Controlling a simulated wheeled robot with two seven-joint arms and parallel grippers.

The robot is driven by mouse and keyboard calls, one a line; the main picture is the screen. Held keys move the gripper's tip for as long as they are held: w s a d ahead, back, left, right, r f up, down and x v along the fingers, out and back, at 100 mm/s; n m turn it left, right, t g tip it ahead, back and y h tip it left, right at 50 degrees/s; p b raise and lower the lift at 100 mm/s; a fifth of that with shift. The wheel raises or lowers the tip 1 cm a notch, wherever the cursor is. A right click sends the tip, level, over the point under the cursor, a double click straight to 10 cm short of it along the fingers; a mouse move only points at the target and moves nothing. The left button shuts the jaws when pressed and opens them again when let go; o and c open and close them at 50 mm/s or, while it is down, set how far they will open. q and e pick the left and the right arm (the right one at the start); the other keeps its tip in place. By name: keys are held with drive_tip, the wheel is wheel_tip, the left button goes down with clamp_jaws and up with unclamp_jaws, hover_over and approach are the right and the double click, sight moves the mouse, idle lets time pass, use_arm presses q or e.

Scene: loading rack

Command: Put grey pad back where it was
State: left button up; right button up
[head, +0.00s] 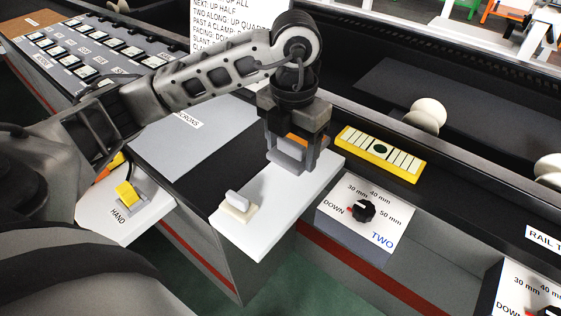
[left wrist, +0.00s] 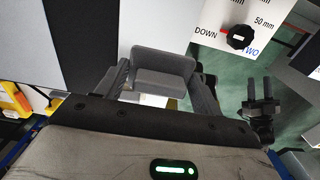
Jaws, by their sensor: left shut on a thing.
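The grey pad (left wrist: 160,72) is a grey block between the two fingers of my left gripper (left wrist: 162,88) in the left wrist view. In the head view my left gripper (head: 294,163) points down over the far end of a white board (head: 265,228), shut on the grey pad (head: 287,152). I cannot tell whether the pad touches the board. A small pale block with an upright tab (head: 236,207) sits on the near part of the board. A dark two-pronged gripper, apparently my right one (left wrist: 262,88), shows at the right of the left wrist view; its opening is unclear.
A yellow strip with white bars (head: 379,155) lies right of my left gripper. A dial panel marked TWO (head: 366,222) stands in front of it. A HAND switch panel (head: 130,215) is at left. A grey plate (head: 185,140) lies behind the board.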

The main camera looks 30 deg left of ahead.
sight(281, 175)
use_arm(q)
drive_tip(key=a+f, duration=0.1)
drive_tip(key=f, duration=0.1)
drive_tip(key=w+a+f, duration=0.1)
drive_tip(key=shift+w+a+f, duration=0.1)
drive_tip(key=shift+a+f, duration=0.3)
drive_tip(key=f, duration=0.2)
drive_tip(key=f+p, duration=0.1)
drive_tip(key=shift+w+a+f, duration=0.1)
drive_tip(key=shift+a, duration=0.2)
drive_tip(key=shift+f, duration=0.5)
drive_tip(key=o, duration=0.9)
drive_tip(key=shift+o, duration=0.2)
use_arm(e)
drive_tip(key=shift+s+d+r, duration=0.15)
drive_tip(key=shift+s, duration=0.05)
